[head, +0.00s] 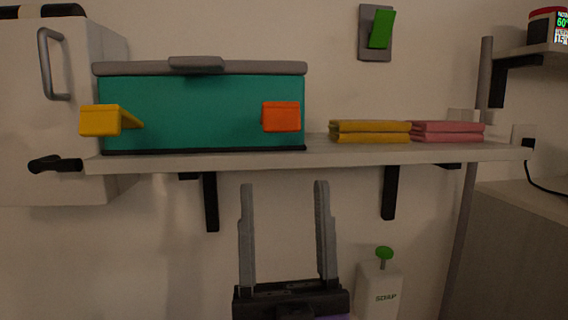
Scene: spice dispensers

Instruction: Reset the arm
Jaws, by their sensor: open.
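My gripper (283,190) is at the lower middle of the head view, with its two grey fingers pointing up and set wide apart. It is open and nothing is between the fingers. The fingertips show below the front edge of the shelf (350,154) and in front of the pale wall. Most of my arm is out of view below the picture.
The shelf holds a teal box (200,105) with a grey lid, yellow folded cloths (370,132) and pink folded cloths (447,132). Black brackets (390,192) hang below. A white dispenser with a green top (384,254) stands right of my gripper. A grey cabinet (525,240) is at right.

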